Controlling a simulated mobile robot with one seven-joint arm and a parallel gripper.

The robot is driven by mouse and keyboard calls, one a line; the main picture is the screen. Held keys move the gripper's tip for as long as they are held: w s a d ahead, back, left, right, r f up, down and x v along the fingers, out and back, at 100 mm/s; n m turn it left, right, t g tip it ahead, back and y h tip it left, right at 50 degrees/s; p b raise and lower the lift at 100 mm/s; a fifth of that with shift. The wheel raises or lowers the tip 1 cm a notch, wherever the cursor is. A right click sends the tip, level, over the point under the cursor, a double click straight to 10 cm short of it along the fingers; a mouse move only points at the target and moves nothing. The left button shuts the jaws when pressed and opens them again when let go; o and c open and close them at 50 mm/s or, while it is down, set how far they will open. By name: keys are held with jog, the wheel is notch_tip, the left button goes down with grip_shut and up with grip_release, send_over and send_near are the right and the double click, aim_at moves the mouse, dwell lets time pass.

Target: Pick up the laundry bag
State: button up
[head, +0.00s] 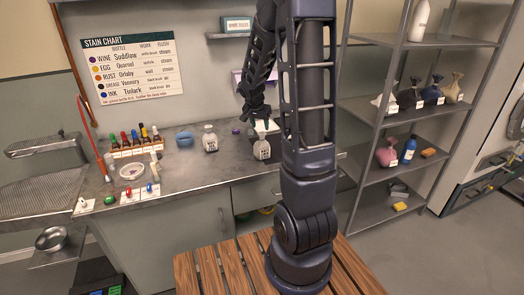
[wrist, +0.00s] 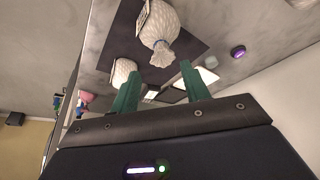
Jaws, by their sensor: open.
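A pale, tied-neck bag with a tag (wrist: 160,24) lies on a dark mat (wrist: 196,43) in the wrist view, beyond my fingertips and apart from them. A second pale bag (wrist: 123,72) shows near my left finger, partly hidden. In the head view, one pale labelled bag (head: 262,150) stands on the counter just below my gripper (head: 262,124), and another (head: 210,139) stands to its left. I cannot tell for certain which of these is the laundry bag. My gripper (wrist: 160,73) is open, its green fingers apart with nothing held between them.
A purple disc (wrist: 238,52) lies beside the mat. A slatted bench (head: 205,275) is in front.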

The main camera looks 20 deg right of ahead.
aim_at(261, 134)
jog(key=shift+x, duration=4.6)
jog(key=shift+a, duration=0.1)
grip_shut()
